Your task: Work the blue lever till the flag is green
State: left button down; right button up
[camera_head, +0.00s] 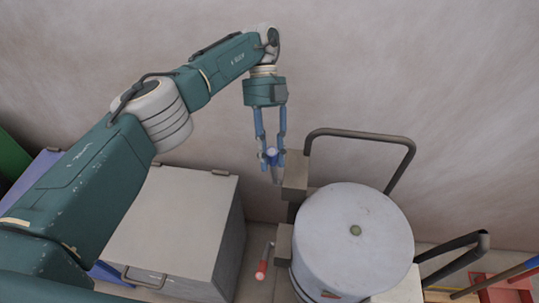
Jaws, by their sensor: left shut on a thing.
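My left gripper (271,158) hangs down from the upper middle, its fingers closed around a small blue knob, which I take to be the end of the blue lever (271,153). The rest of the lever is hard to make out behind the fingers, beside the grey block on the machine. The machine has a pale round drum (340,215) with a small greenish cap on top. I cannot make out a flag for certain; a small red patch (330,295) shows low on the drum's front. My right gripper is not in view.
A bent dark tube handle (360,133) rises behind the drum. A red-handled lever (262,268) hangs left of the drum. A grey box (170,220) stands under my left arm. More dark tubes (455,245) and red parts lie at the right. The wall is close behind.

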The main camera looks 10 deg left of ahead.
pick_arm(q)
jog(key=c, duration=1.3)
grip_release()
notch_tip(320, 180, up, 10)
